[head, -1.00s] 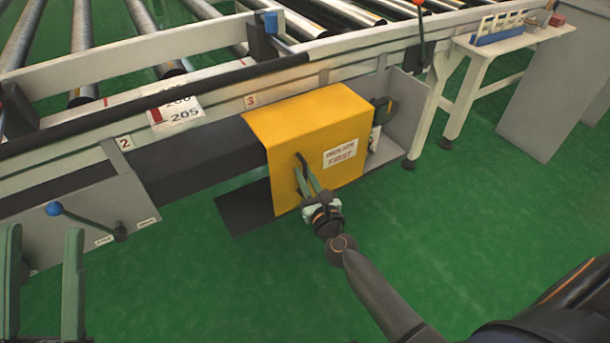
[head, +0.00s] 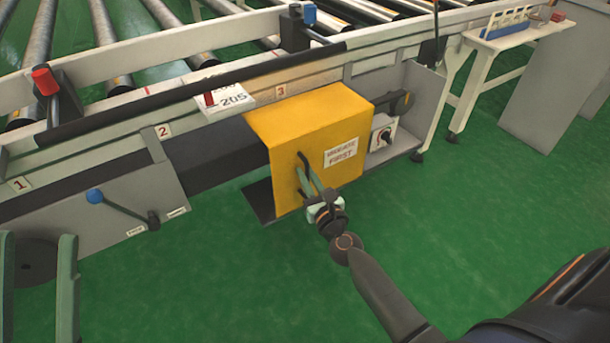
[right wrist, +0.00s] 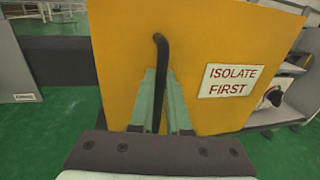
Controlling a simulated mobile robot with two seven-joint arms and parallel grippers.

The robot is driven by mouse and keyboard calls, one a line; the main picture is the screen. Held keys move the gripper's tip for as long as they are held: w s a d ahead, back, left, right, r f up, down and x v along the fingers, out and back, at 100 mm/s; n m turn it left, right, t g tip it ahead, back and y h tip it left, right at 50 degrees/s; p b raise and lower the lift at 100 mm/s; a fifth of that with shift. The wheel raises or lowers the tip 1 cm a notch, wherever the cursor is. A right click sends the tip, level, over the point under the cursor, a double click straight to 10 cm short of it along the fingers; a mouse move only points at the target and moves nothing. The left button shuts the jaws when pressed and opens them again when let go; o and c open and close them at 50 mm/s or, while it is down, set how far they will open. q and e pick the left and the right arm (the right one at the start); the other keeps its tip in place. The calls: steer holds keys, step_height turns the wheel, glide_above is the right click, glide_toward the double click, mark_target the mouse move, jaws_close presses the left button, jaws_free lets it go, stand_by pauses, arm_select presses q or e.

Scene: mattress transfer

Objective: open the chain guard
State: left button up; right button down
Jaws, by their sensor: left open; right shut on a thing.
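The yellow chain guard (head: 290,140) hangs on the front of the conveyor frame, over a dark beam. Its front face bears an "ISOLATE FIRST" sign (head: 341,152) and a black bar handle. My right gripper (head: 309,180) is shut on that handle; in the right wrist view the green fingers (right wrist: 158,100) lie either side of the black handle (right wrist: 161,60). The handle's lower end is hidden by the gripper. The guard's lower edge stands out in front of the frame. My left gripper (head: 37,270) is open and empty at the lower left, apart from the guard.
A rotary switch (head: 384,137) sits on a grey box right of the guard. A blue-knobbed lever (head: 95,196) is on the panel at left. A white table (head: 515,40) and a grey cabinet (head: 555,85) stand at right. The green floor in front is clear.

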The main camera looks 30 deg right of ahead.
steer(key=shift+a+f, duration=0.1)
stand_by(0.4)
steer(key=c, duration=1.2)
jaws_free()
steer(key=shift+o, duration=0.2)
steer(key=shift+s, duration=0.1)
steer(key=s+a, duration=0.1)
steer(key=s, duration=1.1)
steer(key=shift+s+a+b, duration=0.2)
steer(key=shift+b, duration=0.15)
